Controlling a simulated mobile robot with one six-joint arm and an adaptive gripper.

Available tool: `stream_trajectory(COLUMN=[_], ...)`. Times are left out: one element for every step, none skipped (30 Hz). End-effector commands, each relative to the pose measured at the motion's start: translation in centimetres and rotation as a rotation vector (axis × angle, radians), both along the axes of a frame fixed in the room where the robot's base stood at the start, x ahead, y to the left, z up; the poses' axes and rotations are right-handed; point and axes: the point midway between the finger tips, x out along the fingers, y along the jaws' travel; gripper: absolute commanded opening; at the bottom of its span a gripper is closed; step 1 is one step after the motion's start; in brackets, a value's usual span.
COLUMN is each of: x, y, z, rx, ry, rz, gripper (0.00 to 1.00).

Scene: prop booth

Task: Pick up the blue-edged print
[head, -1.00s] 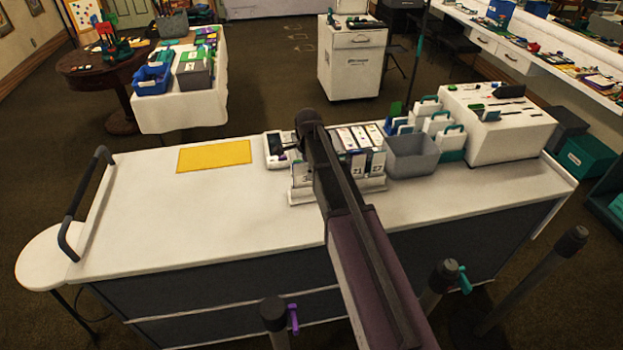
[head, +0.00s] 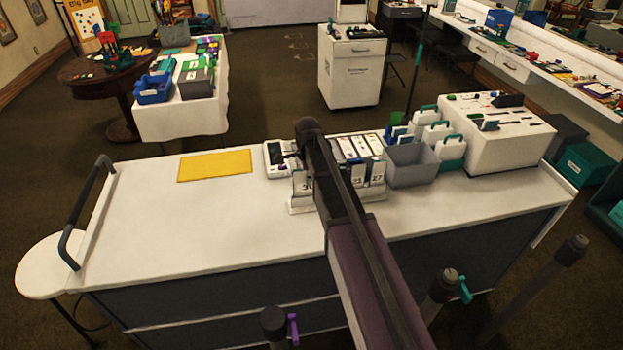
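My arm reaches over the white counter (head: 200,231), and its dark end stands above a white rack (head: 302,206) of numbered white cards (head: 302,184). Only a small dark part of my gripper (head: 290,157) shows beside the arm's end; its fingers are mostly hidden, so I cannot see whether they are open or hold anything. Several white slips (head: 361,146) lie in a tray behind the rack, partly covered by my arm. I cannot make out a blue edge on any print here. A white device with a dark screen (head: 275,154) is left of the arm's end.
A yellow mat (head: 214,166) lies left of the rack. A grey bin (head: 411,166), small white holders with teal handles (head: 451,147) and a white box (head: 500,143) stand to the right. The counter's left and front are clear.

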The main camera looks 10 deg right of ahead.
Motion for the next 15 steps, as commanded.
stream_trajectory(x=[0.0,0.0,0.0,0.0,0.0,0.0,0.0,0.0,0.0,0.0,0.0,0.0,0.0,0.0,0.0], y=[0.0,0.0,0.0,0.0,0.0,0.0,0.0,0.0,0.0,0.0,0.0,0.0,0.0,0.0,0.0], z=[0.6,0.8,1.1,1.3,1.6,1.9,2.2,2.5,2.9,3.2,3.5,4.0,4.3,4.6,5.1], rx=[0.0,0.0,0.0,0.0,0.0,0.0,0.0,0.0,0.0,0.0,0.0,0.0,0.0,0.0,0.0], ry=[0.0,0.0,0.0,0.0,0.0,0.0,0.0,0.0,0.0,0.0,0.0,0.0,0.0,0.0,0.0], rz=[0.0,0.0,0.0,0.0,0.0,0.0,0.0,0.0,0.0,0.0,0.0,0.0,0.0,0.0,0.0], gripper=[0.0,0.0,0.0,0.0,0.0,0.0,0.0,0.0,0.0,0.0,0.0,0.0,0.0,0.0,0.0])
